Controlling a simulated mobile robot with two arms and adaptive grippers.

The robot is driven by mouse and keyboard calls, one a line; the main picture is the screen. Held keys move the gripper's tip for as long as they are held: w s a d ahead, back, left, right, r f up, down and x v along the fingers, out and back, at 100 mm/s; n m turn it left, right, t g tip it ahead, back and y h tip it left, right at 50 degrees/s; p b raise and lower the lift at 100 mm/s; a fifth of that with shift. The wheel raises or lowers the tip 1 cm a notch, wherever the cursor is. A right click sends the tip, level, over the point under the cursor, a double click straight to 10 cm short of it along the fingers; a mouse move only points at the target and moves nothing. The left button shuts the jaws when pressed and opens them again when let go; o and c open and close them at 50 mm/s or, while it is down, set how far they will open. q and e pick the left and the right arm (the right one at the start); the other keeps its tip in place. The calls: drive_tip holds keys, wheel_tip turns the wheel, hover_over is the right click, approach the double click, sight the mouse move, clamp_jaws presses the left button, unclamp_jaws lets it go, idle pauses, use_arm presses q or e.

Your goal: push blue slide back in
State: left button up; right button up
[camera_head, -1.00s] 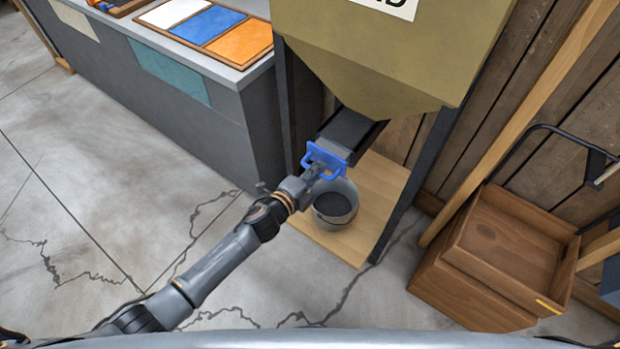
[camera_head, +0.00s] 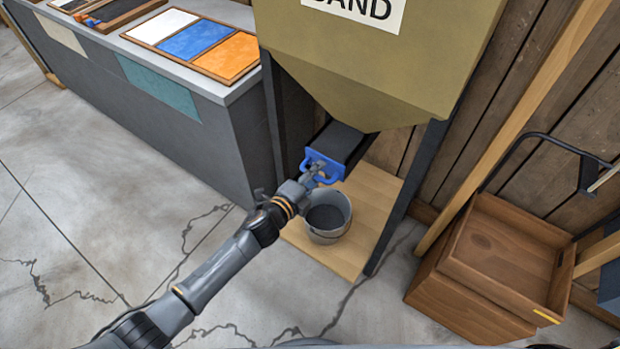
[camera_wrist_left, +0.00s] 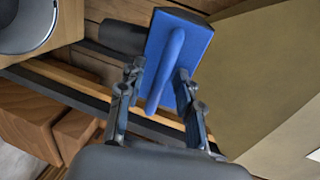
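The blue slide (camera_head: 324,166) is a blue end plate with a bar handle, at the front of a dark chute (camera_head: 341,141) under the sand hopper (camera_head: 385,70). Part of the dark slide shows between the plate and the hopper. My left gripper (camera_head: 314,174) is at the handle. In the left wrist view, its fingers (camera_wrist_left: 158,82) stand apart on either side of the blue handle (camera_wrist_left: 166,70), with the tips close to the plate. Visible gaps lie between the fingers and the bar. I cannot tell whether the tips touch the plate. My right gripper is not in view.
A grey bucket (camera_head: 330,236) with dark contents stands below the slide on a wooden board (camera_head: 370,200). Dark hopper legs (camera_head: 405,200) flank it. A grey counter (camera_head: 190,120) is at left, wooden crates (camera_head: 470,290) at right. The concrete floor in front is clear.

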use_arm(q)
drive_tip(key=v, duration=1.2)
drive_tip(key=shift+w, duration=0.1)
drive_tip(key=s+a+f+n+g+y+p, duration=0.2)
drive_tip(key=a+f+n+y, duration=0.45)
drive_tip(key=f, duration=0.75)
drive_tip(key=s+a+f+n+g+y, duration=0.1)
drive_tip(key=s+a+f+n+g, duration=0.1)
drive_tip(key=s+a+f+n, duration=0.4)
drive_tip(key=s+a+f+n+g, duration=0.1)
drive_tip(key=s+a+f+n, duration=0.1)
drive_tip(key=s+a+f, duration=0.45)
drive_tip(key=s+f+n+g+y+p, duration=0.1)
drive_tip(key=s+f+n+g, duration=0.2)
drive_tip(key=s, duration=1)
drive_tip(key=s+f+n+g+p, duration=0.1)
drive_tip(key=s+f+n+g, duration=0.2)
drive_tip(key=s+f, duration=0.6)
drive_tip(key=s+n, duration=0.2)
drive_tip(key=s, duration=0.2)
drive_tip(key=shift+a+g+y, duration=0.3)
drive_tip(key=shift+a+y, duration=0.05)
